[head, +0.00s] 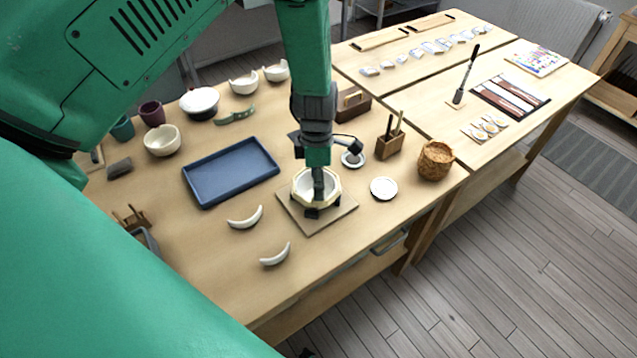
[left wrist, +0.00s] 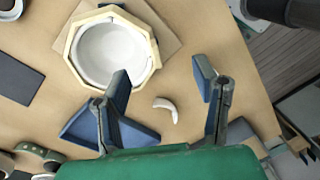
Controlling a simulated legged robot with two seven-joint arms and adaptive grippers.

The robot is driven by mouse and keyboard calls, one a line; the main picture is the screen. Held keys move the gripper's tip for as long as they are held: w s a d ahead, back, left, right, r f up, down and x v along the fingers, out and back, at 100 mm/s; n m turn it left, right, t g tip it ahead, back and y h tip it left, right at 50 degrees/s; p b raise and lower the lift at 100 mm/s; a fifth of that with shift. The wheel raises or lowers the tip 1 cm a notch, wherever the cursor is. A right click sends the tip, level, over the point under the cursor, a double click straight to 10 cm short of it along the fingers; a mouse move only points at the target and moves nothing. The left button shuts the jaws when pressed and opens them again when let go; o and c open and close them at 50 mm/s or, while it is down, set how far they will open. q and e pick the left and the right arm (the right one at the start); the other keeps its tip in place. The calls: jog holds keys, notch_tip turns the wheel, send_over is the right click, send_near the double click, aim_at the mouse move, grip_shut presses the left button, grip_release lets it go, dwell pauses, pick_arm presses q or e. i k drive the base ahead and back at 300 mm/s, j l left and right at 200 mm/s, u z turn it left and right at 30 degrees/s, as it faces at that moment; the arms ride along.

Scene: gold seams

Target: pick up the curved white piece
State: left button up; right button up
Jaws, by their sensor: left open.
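Two curved white pieces lie on the wooden table in the head view: one (head: 246,217) below the blue tray, the other (head: 276,254) nearer the front edge. One curved white piece (left wrist: 166,107) shows in the left wrist view, below the gap between the fingers and apart from them; I cannot tell which one it is. My left gripper (head: 317,200) hangs over the pale octagonal holder with a white bowl (head: 303,189). The left wrist view shows this gripper (left wrist: 162,80) open and empty, with the bowl (left wrist: 110,53) at upper left. My right gripper is not in view.
The blue tray (head: 232,172) lies behind the pieces. A square board (head: 336,216) is under the octagonal holder. A white saucer (head: 384,188), a wooden tool block (head: 389,146) and a wicker basket (head: 435,160) stand to the right. The table around the curved pieces is clear.

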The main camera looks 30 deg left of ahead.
aim_at(248, 223)
jog(key=k, duration=1)
